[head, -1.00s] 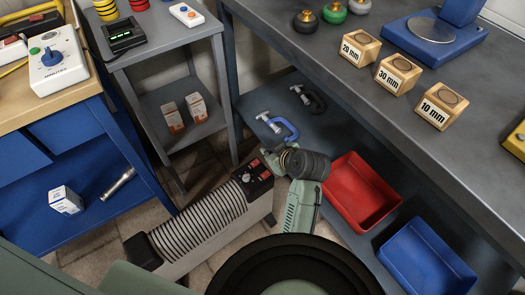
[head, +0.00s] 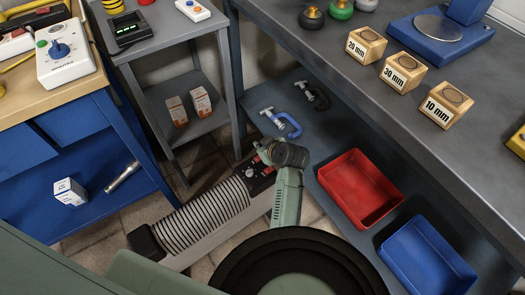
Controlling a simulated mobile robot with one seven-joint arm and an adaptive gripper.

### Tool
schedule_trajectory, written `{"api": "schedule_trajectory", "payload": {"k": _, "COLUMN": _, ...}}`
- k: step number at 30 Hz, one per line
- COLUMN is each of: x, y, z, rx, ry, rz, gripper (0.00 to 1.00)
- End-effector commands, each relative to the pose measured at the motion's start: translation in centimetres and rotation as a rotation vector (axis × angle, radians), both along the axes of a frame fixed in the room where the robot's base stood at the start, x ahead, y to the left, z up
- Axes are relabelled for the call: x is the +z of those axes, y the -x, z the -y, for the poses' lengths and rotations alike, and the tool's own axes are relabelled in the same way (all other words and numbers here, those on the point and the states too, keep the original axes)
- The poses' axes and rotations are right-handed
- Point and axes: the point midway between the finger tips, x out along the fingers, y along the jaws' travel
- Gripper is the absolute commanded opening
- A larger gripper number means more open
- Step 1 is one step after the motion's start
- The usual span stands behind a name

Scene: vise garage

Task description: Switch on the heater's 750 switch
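The heater (head: 202,218) stands on the floor between the blue bench and the dark grey workbench. It is a long white body with a ribbed dark grille. Its black control panel (head: 254,174) is at the far right end, with small red switches (head: 250,172) and a knob. I cannot read the switch labels. My arm reaches up from the bottom of the head view, and its wrist covers part of the panel. My gripper (head: 262,150) is at the far edge of the panel, small and partly hidden behind the wrist. I cannot tell whether it touches a switch.
The workbench's lower shelf, right of my arm, holds a red bin (head: 360,190), a blue bin (head: 427,257) and clamps (head: 283,124). A grey side table (head: 150,48) stands behind the heater. The blue bench (head: 70,150) is at left.

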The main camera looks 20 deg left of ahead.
Motion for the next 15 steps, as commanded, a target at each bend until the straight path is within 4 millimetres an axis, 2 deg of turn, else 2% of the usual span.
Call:
{"api": "schedule_trajectory", "payload": {"k": 1, "x": -1.0, "y": 0.1, "z": 0.3, "rx": -0.003, "ry": 0.002, "rz": -0.007, "gripper": 0.0}}
{"api": "schedule_trajectory", "payload": {"k": 6, "x": -2.7, "y": -0.1, "z": 0.4, "rx": -0.003, "ry": 0.002, "rz": -0.005, "gripper": 0.0}}
{"api": "schedule_trajectory", "payload": {"k": 15, "x": -3.2, "y": -0.2, "z": 0.5, "rx": -0.003, "ry": 0.001, "rz": -0.003, "gripper": 0.0}}
